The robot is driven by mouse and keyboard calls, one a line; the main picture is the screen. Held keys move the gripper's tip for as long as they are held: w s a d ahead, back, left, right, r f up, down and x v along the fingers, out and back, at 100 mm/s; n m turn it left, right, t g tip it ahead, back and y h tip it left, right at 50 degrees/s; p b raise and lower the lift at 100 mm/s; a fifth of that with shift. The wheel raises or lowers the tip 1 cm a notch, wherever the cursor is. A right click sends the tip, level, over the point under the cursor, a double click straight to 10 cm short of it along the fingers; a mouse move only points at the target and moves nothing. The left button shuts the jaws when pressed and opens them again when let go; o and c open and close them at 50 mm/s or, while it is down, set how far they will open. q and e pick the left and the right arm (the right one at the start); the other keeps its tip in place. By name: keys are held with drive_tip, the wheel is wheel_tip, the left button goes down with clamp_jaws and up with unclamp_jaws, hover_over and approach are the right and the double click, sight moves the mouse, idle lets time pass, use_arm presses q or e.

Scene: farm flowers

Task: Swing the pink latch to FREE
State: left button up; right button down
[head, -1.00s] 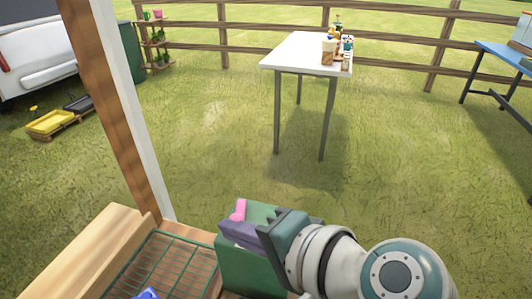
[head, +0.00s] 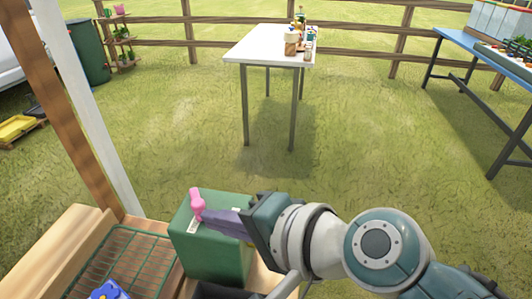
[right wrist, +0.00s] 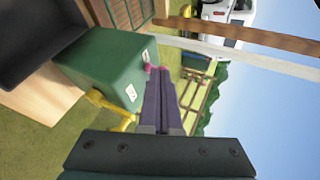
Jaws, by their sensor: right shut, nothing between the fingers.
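The pink latch (head: 197,204) stands on top of a green box (head: 215,250), near its left side, beside a white label (head: 193,227). My right gripper (head: 207,214) reaches over the box from the right. Its purple fingers are shut and empty, with the tips right beside the latch; I cannot tell whether they touch it. In the right wrist view, the fingertips (right wrist: 156,72) are close together, with pink at their ends, and the green box (right wrist: 100,70) is to their left. Label words are too small to read. My left gripper is not in view.
A yellow part (right wrist: 110,108) sticks out from the box in the wrist view. A green wire rack (head: 125,262) with a blue item (head: 108,290) lies left of the box. A wooden post (head: 75,110) rises behind. A white table (head: 270,45) stands farther off on open grass.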

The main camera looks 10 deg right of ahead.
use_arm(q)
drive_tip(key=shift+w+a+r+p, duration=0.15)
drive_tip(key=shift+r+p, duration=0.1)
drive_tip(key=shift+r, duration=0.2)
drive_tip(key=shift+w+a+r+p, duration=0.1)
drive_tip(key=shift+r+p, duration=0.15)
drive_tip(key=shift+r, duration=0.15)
use_arm(e)
drive_tip(key=v, duration=0.8)
drive_tip(key=shift+w+d+r, duration=0.2)
drive_tip(key=shift+d+r, duration=0.05)
drive_tip(key=shift+d, duration=0.15)
